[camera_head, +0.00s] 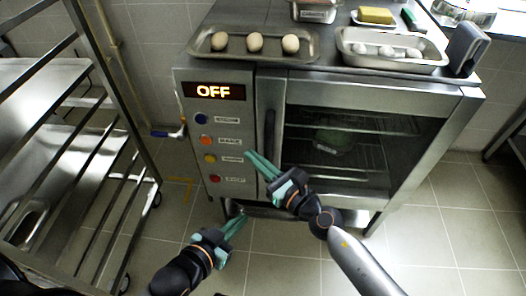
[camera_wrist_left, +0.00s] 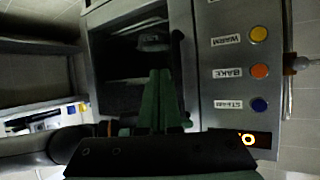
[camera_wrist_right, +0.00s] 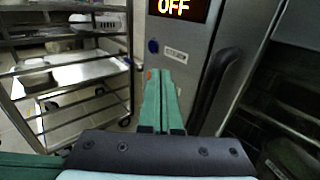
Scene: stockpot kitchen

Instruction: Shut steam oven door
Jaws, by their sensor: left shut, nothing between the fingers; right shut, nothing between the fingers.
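The steam oven (camera_head: 230,130) stands ahead with its glass door (camera_head: 365,96) at the right of the control panel. The door looks flush with the oven front; I cannot tell whether a small gap remains. Its dark upright handle (camera_head: 270,135) is on the door's left side; it also shows in the right wrist view (camera_wrist_right: 215,85). My right gripper (camera_head: 250,157) is shut and empty, its tips in front of the panel's lower right, just left of the handle. My left gripper (camera_head: 240,221) is shut and empty, low before the oven's bottom edge. Contact with the oven is unclear.
A tray of eggs (camera_head: 221,52) and a second tray (camera_head: 398,63) sit on the oven top. The panel display (camera_head: 214,91) reads OFF above several coloured buttons. A metal rack (camera_head: 92,150) stands at the left. Tiled floor (camera_head: 440,225) is free at the right.

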